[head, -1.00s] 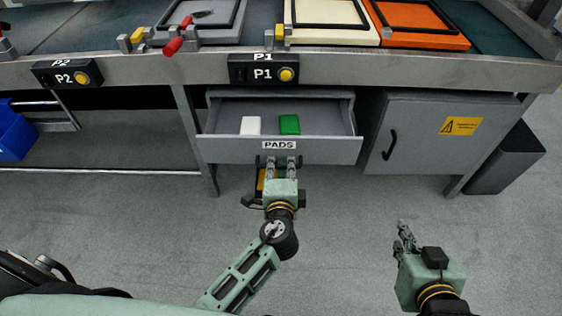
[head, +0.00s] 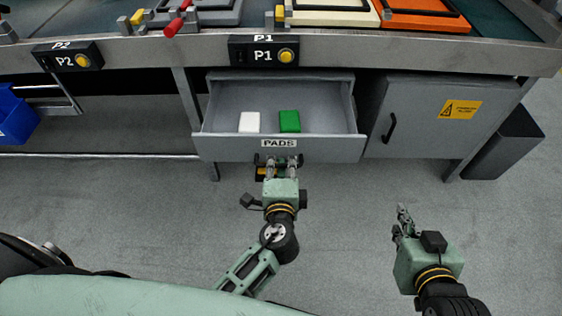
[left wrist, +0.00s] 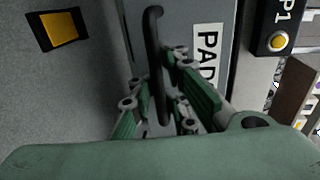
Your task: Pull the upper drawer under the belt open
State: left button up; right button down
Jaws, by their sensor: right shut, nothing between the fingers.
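The upper drawer (head: 210,147), labelled PADS, stands open under the belt, and its inside is visible from above. A white pad (head: 249,122) and a green pad (head: 289,121) lie in it. My left gripper (head: 281,160) is at the drawer's front, below the label. My right gripper (head: 403,215) is shut and empty, in free space at the right.
The belt's metal edge (head: 400,52) carries the P1 box (head: 263,52) and P2 box (head: 68,56) above. A grey cabinet (head: 420,125) with a yellow warning sign stands right of the drawer. A blue bin (head: 15,118) is at far left.

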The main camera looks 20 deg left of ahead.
pick_arm(q)
jog(key=shift+o, duration=0.3)
jog(key=shift+s, duration=0.25)
jog(key=v, duration=1.1)
jog(key=shift+s+d, duration=0.15)
jog(key=shift+s, duration=0.05)
